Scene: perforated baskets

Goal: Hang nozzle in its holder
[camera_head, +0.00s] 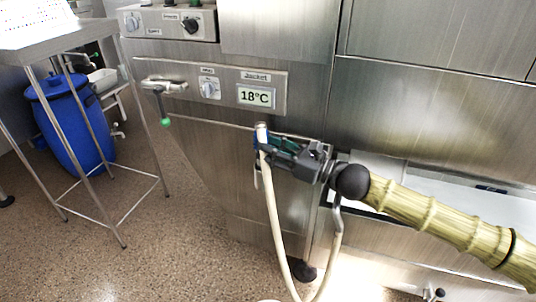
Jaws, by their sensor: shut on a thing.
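My gripper (270,144) is shut on the nozzle (261,129), which has a pale upper end and some blue at its side. The gripper's fingers hide much of the nozzle. A cream hose (275,215) hangs from it in a long loop and rises again to the right below my wrist. The nozzle is held in front of the steel machine's panel, below the 18°C display. A metal bracket-like fitting (163,86) with a green-tipped lever sits on the panel to the left, apart from the gripper. I cannot tell whether it is the holder.
The steel machine (435,100) fills the middle and right, with a display (256,96) and knobs. A steel stand (75,40) with thin legs is at left, with a blue barrel (68,115) behind it. The speckled floor (160,240) at lower left is clear.

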